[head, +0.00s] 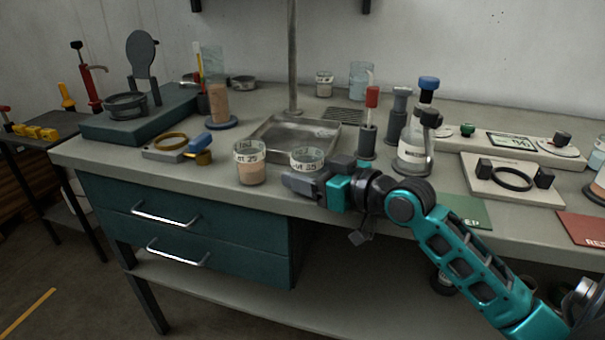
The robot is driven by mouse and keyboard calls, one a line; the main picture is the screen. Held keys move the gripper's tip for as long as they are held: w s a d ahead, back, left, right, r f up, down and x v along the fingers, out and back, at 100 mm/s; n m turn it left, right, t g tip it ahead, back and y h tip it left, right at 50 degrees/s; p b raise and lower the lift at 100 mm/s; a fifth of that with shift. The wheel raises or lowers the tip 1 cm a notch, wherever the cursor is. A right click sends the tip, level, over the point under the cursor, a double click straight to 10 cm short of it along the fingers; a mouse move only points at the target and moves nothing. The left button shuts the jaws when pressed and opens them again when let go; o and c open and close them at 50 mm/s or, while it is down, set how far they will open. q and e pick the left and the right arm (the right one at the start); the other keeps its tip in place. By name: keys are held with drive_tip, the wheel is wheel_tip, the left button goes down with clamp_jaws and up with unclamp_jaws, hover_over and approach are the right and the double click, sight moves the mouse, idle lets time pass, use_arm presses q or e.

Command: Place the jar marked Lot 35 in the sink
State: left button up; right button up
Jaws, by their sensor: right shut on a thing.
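A small glass jar (307,157) with a white label band that seems to read Lot 35 is in my right gripper (305,178). The gripper is shut on it at the front edge of the bench, and hides its lower part. I cannot tell whether the jar touches the bench. The sink (268,151), a shallow square metal basin set in the bench, lies just behind the held jar. A second jar (250,172) with brown contents and a similar label, its number hard to read, stands left of the gripper. My left gripper is not in view.
A metal post (292,60) rises behind the sink. The sink looks empty.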

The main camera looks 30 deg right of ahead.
drive_tip(key=o, duration=1.1)
drive_tip(key=shift+f, duration=0.1)
